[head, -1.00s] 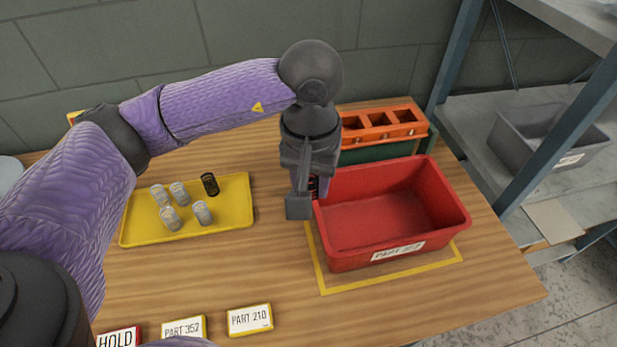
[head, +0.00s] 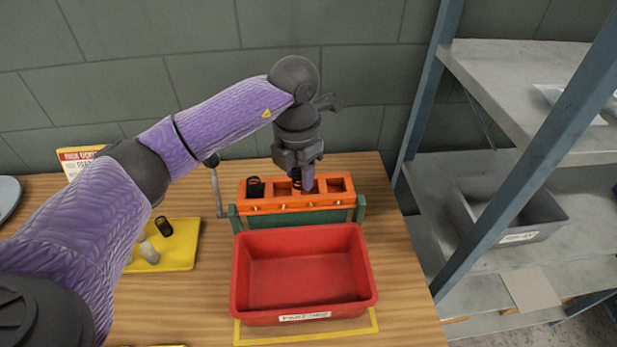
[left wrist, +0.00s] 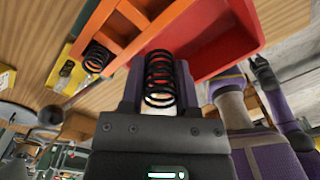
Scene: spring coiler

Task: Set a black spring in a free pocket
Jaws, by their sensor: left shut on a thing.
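My left gripper (head: 300,184) is shut on a black spring (head: 296,183), which stands between its fingers in the left wrist view (left wrist: 160,80). It is at the middle pockets of the orange block (head: 300,205). I cannot tell whether the spring's lower end is inside a pocket. Another black spring (head: 255,188) sits in the leftmost pocket; the rightmost pocket (head: 337,185) is empty. A further black spring (head: 163,226) stands on the yellow tray (head: 185,258). In the left wrist view, what seems to be my right gripper (left wrist: 262,70) is small and unclear.
A red bin (head: 305,283) stands directly in front of the orange block. A pale spring (head: 149,253) is on the tray, partly behind my arm. A crank handle (head: 215,185) rises left of the block. A metal shelf with a grey bin (head: 510,215) is at the right.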

